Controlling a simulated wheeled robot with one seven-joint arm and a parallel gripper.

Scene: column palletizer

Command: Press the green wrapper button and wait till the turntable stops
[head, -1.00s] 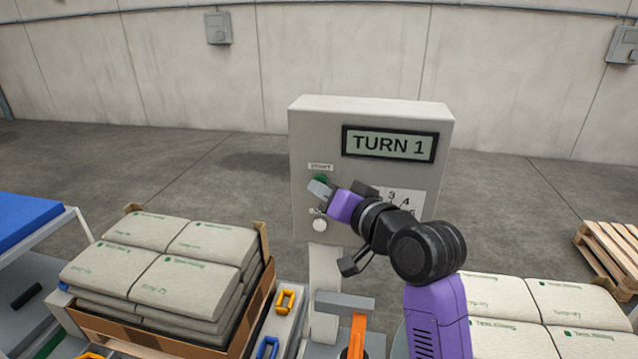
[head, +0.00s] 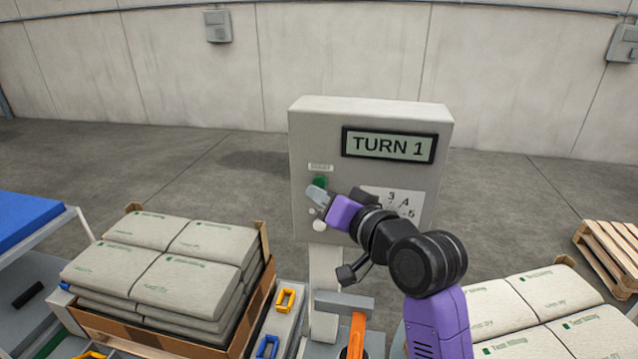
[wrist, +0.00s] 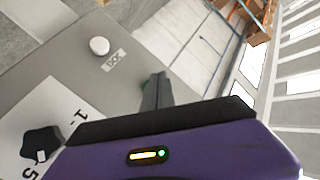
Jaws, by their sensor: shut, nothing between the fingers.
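A grey control box (head: 300,150) stands ahead with a display (head: 388,145) reading TURN 1. The green button (head: 320,182) is on its left side, below a small label, and partly hidden by my gripper. My gripper (head: 316,193) is shut and empty, its fingertips just in front of the green button. In the wrist view the fingertips (wrist: 158,88) cover most of the green button (wrist: 145,86); whether they touch it I cannot tell. Sacks (head: 540,290) lie at the lower right, turned at an angle; the turntable under them is mostly hidden.
A white button (head: 319,225) sits below the green one, and a black dial (wrist: 42,142) with numbers is beside it. A sack-filled pallet box (head: 262,295) stands at left. An empty wooden pallet (head: 610,255) lies at far right.

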